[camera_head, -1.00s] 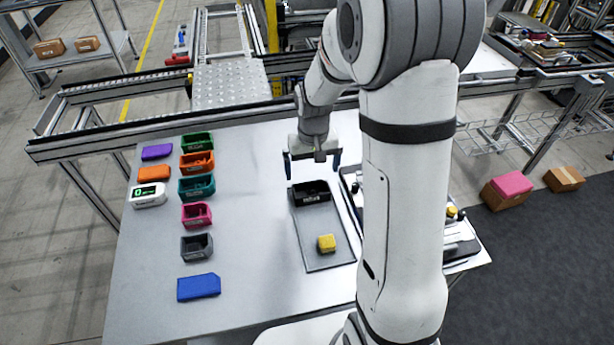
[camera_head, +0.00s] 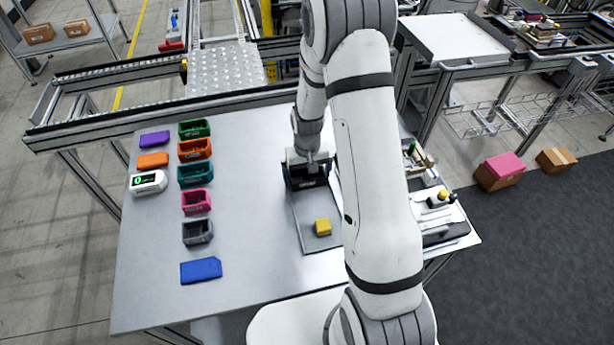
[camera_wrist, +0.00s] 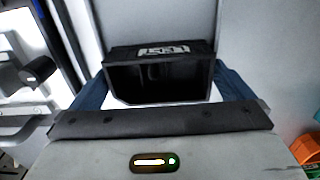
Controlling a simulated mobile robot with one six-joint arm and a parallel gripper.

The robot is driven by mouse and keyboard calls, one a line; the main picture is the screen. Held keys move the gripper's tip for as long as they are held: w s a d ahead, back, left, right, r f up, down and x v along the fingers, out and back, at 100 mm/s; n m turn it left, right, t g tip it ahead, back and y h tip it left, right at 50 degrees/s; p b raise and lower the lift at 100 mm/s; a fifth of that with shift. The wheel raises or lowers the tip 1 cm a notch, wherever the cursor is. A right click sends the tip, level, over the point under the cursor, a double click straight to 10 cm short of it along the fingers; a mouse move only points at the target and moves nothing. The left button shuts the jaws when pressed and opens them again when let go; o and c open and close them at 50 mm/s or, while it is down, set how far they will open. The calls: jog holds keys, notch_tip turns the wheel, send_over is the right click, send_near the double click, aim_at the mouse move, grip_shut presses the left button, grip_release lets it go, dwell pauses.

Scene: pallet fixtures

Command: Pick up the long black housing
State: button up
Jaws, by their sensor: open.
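The long black housing (camera_head: 308,182) sits at the far end of a grey tray (camera_head: 311,246) on the table. In the wrist view the housing (camera_wrist: 160,76) shows as an open black box with a white label on its far wall. My gripper (camera_head: 306,174) is down at the housing, with one dark blue finger on either side of it. The jaws are open; the housing lies between them, and I cannot tell whether either finger touches it. The wrist partly hides the housing in the head view.
A yellow block (camera_head: 323,227) lies nearer in the same tray. Left stands a column of coloured open bins, including a teal one (camera_head: 196,173), beside coloured lids and a white display (camera_head: 148,182). Another tray with small parts (camera_head: 440,200) lies right, partly behind my arm.

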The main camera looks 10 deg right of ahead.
jog(key=shift+c, duration=0.2)
jog(key=c, duration=0.7)
jog(key=shift+r, duration=0.1)
